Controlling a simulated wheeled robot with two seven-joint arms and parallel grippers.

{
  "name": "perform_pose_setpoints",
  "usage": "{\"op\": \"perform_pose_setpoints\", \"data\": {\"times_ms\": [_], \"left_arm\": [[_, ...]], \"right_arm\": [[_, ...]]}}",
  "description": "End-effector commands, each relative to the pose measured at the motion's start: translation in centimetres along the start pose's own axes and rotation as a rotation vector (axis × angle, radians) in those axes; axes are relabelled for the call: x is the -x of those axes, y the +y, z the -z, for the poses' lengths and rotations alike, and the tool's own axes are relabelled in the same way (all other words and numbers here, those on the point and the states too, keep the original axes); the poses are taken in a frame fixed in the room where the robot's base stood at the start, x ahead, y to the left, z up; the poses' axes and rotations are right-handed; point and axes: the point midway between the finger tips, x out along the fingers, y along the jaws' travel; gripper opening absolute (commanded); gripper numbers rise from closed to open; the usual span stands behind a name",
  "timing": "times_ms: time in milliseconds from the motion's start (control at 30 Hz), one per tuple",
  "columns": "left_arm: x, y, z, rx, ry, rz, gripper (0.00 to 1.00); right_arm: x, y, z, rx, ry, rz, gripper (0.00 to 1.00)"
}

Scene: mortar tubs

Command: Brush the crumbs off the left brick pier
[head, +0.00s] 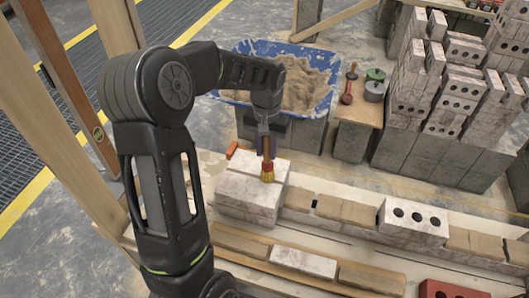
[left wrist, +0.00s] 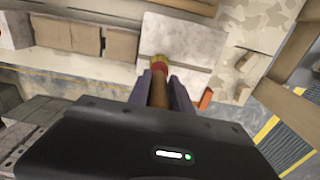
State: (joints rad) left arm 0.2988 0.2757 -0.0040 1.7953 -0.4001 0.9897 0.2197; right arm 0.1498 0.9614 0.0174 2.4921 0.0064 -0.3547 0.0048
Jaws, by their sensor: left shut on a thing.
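The left brick pier (head: 236,200) is a short stack of pale, whitish bricks on the light bench. Its top also shows in the left wrist view (left wrist: 186,42). My left gripper (head: 266,150) is shut on a brush (head: 267,174) with a red band and yellow bristles, pointing down. The brush also shows in the left wrist view (left wrist: 159,78), its bristles over the pier top. The bristles are at the right part of the top in the head view; I cannot tell if they touch. Crumbs are too small to make out. My right gripper is out of view.
A blue tub (head: 322,92) of mortar stands behind the pier. An orange object (head: 232,149) lies just behind it. A row of tan bricks runs right, with a pale holed brick (head: 413,221) on it. Wooden posts (head: 62,75) stand at the left.

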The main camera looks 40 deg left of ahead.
Motion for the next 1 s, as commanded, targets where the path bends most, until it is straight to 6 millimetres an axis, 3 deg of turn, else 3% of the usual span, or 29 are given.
{"op": "perform_pose_setpoints", "data": {"times_ms": [200, 567, 1000], "left_arm": [[-0.1, 0.0, 1.4, 0.000, 0.000, 0.000, 0.00], [0.1, -0.1, 1.5, 0.000, 0.001, 0.000, 0.00], [4.4, 0.0, 1.5, 0.000, 0.001, 0.000, 0.00]], "right_arm": [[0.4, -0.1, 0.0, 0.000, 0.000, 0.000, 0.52], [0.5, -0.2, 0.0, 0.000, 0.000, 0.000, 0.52], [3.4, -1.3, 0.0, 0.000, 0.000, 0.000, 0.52]]}}
